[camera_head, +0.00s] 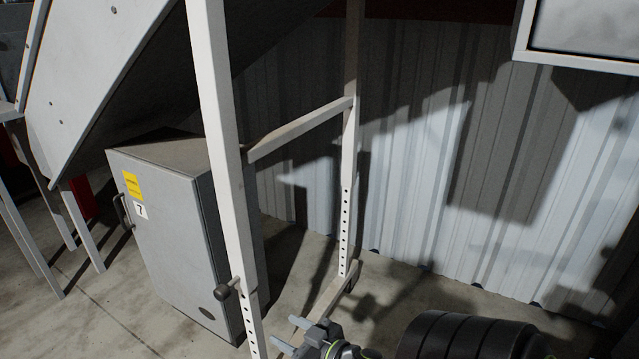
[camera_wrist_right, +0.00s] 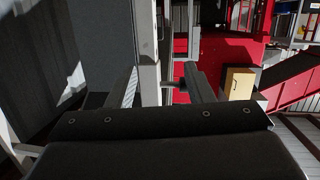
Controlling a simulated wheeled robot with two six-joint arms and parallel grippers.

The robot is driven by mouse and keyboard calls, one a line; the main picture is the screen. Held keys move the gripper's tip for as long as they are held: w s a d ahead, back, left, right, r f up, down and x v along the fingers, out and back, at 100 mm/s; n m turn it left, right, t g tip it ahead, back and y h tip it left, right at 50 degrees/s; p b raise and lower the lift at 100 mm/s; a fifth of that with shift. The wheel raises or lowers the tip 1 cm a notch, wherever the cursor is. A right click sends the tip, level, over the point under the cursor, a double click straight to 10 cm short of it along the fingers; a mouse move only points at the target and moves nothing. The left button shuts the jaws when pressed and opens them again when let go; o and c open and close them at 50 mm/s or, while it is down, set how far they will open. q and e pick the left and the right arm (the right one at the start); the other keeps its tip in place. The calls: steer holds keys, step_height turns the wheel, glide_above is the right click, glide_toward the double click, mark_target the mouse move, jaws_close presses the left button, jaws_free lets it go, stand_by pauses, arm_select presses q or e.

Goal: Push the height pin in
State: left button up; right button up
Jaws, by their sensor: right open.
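The height pin (camera_head: 228,289) has a dark round knob and a short pale shaft. It sticks out to the left of the white post (camera_head: 221,150) of a stand, low down near its row of holes. My right gripper (camera_head: 292,334) is open and empty at the bottom of the head view, to the right of the pin and lower in the picture. In the right wrist view the pin (camera_wrist_right: 174,84) and the post (camera_wrist_right: 148,60) appear between the two spread fingers (camera_wrist_right: 162,88). No contact with the pin is visible. My left gripper is not in view.
A grey cabinet (camera_head: 165,235) with a yellow label stands behind and left of the post. A second post (camera_head: 346,220) with holes joins by a crossbar (camera_head: 300,132). Corrugated wall (camera_head: 420,190) closes off the back. The wrist view shows a wooden box (camera_wrist_right: 238,83) on the right.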

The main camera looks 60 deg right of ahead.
steer(key=s+f+g+p, duration=0.2)
steer(key=s+f+p, duration=0.1)
steer(key=f, duration=0.3)
steer(key=s+d+f+g+h+p, duration=0.1)
steer(key=s+f+g+p, duration=0.2)
steer(key=f+p, duration=0.3)
steer(key=shift+s+f+m, duration=0.35)
steer(key=shift+f+m, duration=0.05)
steer(key=shift+f, duration=0.35)
